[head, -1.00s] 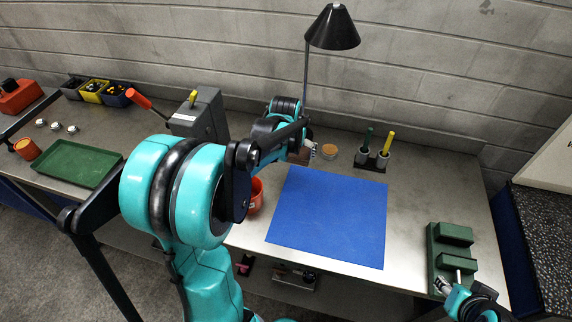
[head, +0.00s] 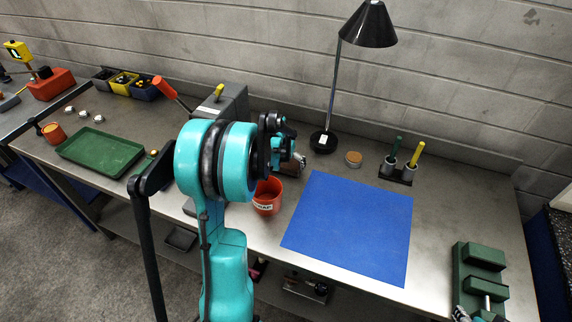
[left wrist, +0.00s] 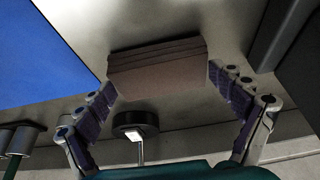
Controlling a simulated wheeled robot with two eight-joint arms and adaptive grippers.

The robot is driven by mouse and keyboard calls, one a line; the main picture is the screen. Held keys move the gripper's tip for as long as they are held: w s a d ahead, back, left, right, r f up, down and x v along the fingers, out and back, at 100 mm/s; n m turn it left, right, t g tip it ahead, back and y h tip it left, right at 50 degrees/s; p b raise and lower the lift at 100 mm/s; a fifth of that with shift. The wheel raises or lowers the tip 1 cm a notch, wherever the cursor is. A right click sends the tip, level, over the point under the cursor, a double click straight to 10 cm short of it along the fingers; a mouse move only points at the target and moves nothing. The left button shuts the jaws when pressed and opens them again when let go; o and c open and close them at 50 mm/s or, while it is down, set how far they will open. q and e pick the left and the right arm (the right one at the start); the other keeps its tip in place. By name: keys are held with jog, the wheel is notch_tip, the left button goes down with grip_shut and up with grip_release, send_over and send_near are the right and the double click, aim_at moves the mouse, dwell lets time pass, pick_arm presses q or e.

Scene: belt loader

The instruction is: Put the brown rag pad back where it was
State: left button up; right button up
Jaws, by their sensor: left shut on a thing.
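The brown rag pad (left wrist: 157,70) is a layered brown block between the fingertips of my left gripper (left wrist: 162,84) in the left wrist view. The gripper is shut on it, with purple finger pads at its two sides. In the head view my left gripper (head: 299,161) is over the bench, behind the orange-red cup and left of the lamp base; the pad is mostly hidden by my arm there. Whether the pad touches the bench is not clear. My right gripper (head: 464,314) shows only partly at the bottom right, by the green vise (head: 480,256); its fingers cannot be judged.
A blue mat (head: 350,230) lies right of the orange-red cup (head: 267,196). A green tray (head: 100,152) lies farther left.

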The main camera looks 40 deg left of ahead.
pick_arm(q)
jog(key=shift+f, duration=0.1)
jog(key=shift+f, duration=0.15)
jog(key=o, duration=0.9)
